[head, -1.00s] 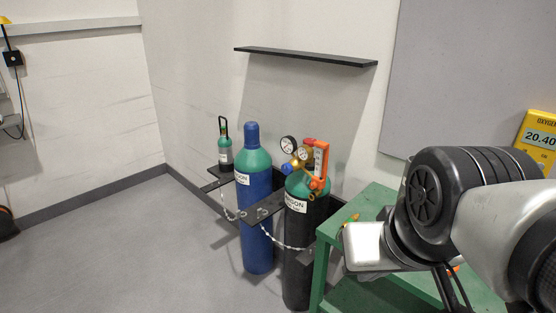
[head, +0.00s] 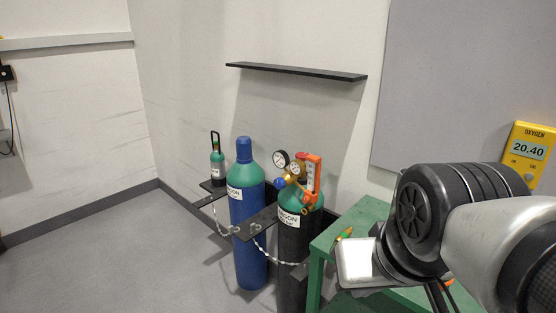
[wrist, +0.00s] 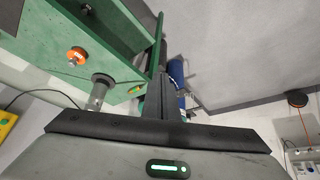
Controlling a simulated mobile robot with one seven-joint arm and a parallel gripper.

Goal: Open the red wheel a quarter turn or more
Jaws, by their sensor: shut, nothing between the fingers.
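I cannot make out a clear red wheel in either view. The nearest match in colour is a small orange-red fitting (head: 306,210) at the top of the black and green cylinder (head: 291,245) in the head view, below an orange upright piece (head: 313,172) and beside two round gauges. My gripper's dark fingers (wrist: 162,80) show in the wrist view, shut and empty, pointing towards the floor and a blue cylinder (wrist: 176,70) beyond. In the head view my fingers are hidden behind the wrist, right of the cylinders and apart from them.
A green bench (head: 345,228) stands between the black cylinder and my arm. A tall blue cylinder (head: 247,270) and a small green-topped bottle (head: 217,167) stand left, with chains in front. A black shelf (head: 297,71) is above. Floor at left is clear.

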